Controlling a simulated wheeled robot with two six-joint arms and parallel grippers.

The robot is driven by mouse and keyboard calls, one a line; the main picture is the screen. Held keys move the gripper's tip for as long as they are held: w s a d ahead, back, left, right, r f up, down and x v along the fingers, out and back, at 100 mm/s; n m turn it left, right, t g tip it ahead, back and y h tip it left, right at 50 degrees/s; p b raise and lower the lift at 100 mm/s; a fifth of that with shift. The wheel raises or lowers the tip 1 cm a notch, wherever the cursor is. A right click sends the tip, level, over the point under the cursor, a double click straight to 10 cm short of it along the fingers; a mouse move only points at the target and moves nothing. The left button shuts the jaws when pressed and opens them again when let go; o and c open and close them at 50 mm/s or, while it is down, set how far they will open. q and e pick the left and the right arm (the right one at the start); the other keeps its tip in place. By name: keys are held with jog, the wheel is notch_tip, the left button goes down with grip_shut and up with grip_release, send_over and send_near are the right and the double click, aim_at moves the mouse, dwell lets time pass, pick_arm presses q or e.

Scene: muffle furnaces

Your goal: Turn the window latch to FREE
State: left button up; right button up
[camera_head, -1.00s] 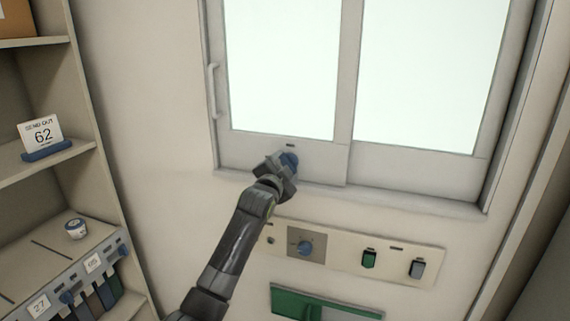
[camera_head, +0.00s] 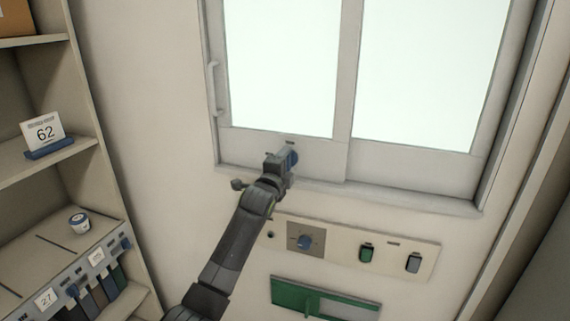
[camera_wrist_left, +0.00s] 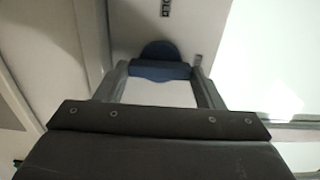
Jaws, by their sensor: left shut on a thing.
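The window latch is a blue knob (camera_head: 291,158) on the lower rail of the sliding window (camera_head: 240,145), below a small dark mark. My left gripper (camera_head: 285,160) is at the latch and shut on it, hiding most of it in the head view. In the left wrist view the blue latch (camera_wrist_left: 159,50) shows between the fingertips of my left gripper (camera_wrist_left: 160,72), with a small dark label on the rail above it. The lettering is too small to read. My right gripper is not in view.
Below the sill, a panel (camera_head: 340,247) carries a blue dial (camera_head: 305,242), a green switch (camera_head: 366,253) and a grey switch (camera_head: 413,262).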

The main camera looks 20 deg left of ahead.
pick_arm(q)
jog(key=shift+f, duration=0.1)
dwell(0.4)
jog(key=o, duration=1)
jog(key=s+b, duration=0.1)
jog(key=s, duration=0.4)
jog(key=s+b, duration=0.1)
jog(key=s, duration=0.5)
jog(key=s+b, duration=0.2)
jog(key=s, duration=0.4)
jog(key=shift+s+a, duration=0.25)
jog(key=shift+a, duration=0.05)
